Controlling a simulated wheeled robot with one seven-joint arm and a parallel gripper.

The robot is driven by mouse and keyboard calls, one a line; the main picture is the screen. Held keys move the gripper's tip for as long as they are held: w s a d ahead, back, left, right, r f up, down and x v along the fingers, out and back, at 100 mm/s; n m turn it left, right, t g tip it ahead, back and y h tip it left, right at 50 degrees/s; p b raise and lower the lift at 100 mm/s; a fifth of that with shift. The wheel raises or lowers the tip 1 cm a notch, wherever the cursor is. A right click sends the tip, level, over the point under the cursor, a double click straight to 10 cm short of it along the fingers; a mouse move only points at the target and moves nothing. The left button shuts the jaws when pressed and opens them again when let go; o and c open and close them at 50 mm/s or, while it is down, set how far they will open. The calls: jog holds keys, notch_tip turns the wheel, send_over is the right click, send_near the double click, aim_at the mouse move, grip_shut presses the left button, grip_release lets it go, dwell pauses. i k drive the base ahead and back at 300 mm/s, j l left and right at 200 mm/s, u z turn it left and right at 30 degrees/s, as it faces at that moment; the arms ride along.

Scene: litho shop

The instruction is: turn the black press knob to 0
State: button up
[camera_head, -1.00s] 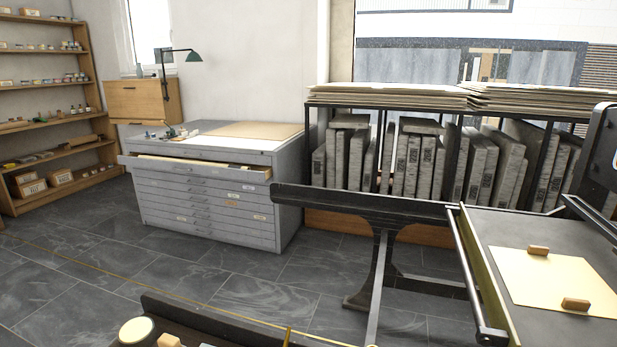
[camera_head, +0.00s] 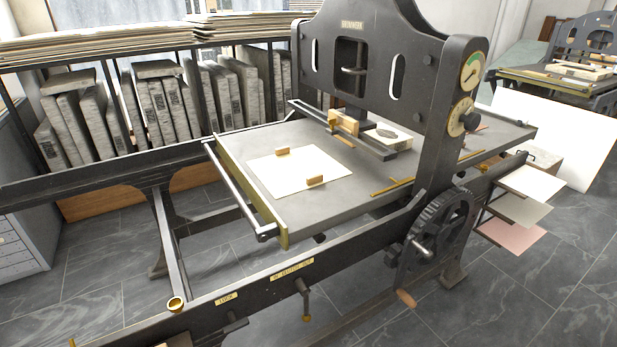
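The black press (camera_head: 424,165) stands right of the middle. On the right face of its upright are two round cream dials, one above the other. The upper one is a gauge (camera_head: 471,71) with a green sector and a needle. The lower dial (camera_head: 457,118) has markings around its rim and a dark knob (camera_head: 470,121) at its right side. The knob is seen at a steep angle and is small, so its setting cannot be read. My gripper is not in view.
The press bed (camera_head: 225,180) holds a cream sheet (camera_head: 300,169) with two wooden blocks. A large spoked wheel (camera_head: 436,236) sits below the dials. Paper trays (camera_head: 512,234) jut out right of it. Stone slabs (camera_head: 155,108) fill a rack behind. Floor is open at lower right.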

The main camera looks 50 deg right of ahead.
aim_at(472, 121)
jog(key=l+z, duration=0.1)
jog(key=z, duration=0.3)
jog(key=i+z, duration=0.1)
jog(key=z, duration=0.3)
jog(key=i+z, duration=0.1)
jog(key=z, duration=0.3)
jog(key=i+l+z, duration=0.1)
jog(key=z, duration=0.3)
